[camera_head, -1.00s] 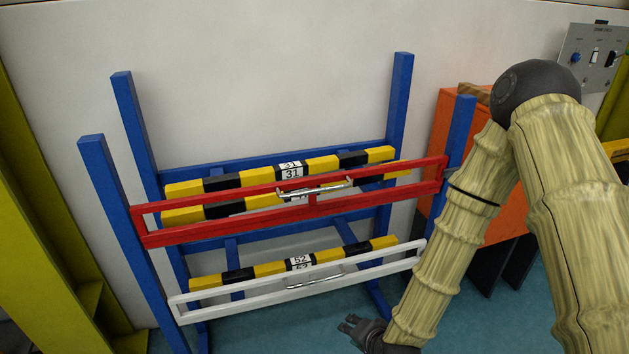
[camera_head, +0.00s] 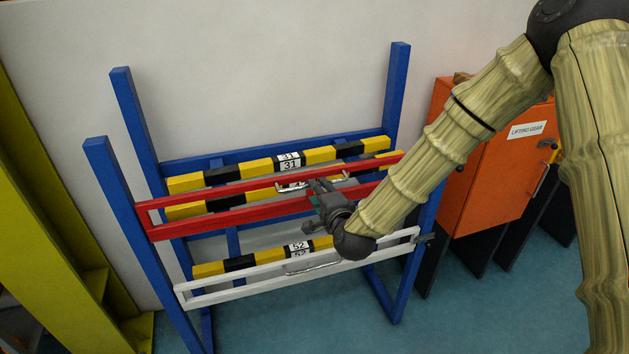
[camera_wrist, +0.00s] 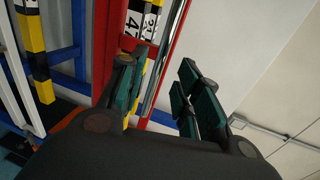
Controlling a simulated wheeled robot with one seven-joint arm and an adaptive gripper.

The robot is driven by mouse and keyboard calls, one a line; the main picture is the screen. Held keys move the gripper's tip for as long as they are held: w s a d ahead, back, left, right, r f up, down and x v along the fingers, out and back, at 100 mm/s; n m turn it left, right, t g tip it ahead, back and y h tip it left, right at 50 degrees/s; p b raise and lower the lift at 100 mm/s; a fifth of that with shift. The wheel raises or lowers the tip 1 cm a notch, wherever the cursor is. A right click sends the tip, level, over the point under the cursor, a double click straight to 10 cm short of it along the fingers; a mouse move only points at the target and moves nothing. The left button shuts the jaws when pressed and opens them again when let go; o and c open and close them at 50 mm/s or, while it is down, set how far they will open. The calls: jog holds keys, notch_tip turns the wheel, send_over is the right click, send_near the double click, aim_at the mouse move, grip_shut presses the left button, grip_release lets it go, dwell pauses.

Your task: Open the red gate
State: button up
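The red gate (camera_head: 215,219) is a long red frame across the upper level of a blue rack, and it looks closed. A silver bar handle (camera_head: 284,190) sits on the gate, partly hidden by my gripper. My gripper (camera_head: 322,187) is at the gate's middle, by the handle. In the wrist view my gripper (camera_wrist: 160,72) is open. The handle (camera_wrist: 164,62) shows as a shiny bar running between the two green-padded fingers, with a gap to the right finger. Contact with the left finger cannot be told. The red gate (camera_wrist: 105,45) also shows there.
A white gate (camera_head: 230,293) with its own handle spans the lower level. Yellow-black beams (camera_head: 240,172) lie behind the gates. Blue posts (camera_head: 135,120) stand at both sides. An orange cabinet (camera_head: 500,190) stands to the right, and a yellow-green frame (camera_head: 40,200) to the left.

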aim_at(309, 193)
jog(key=shift+p+x, duration=0.85)
jog(key=shift+x, duration=1.7)
grip_shut()
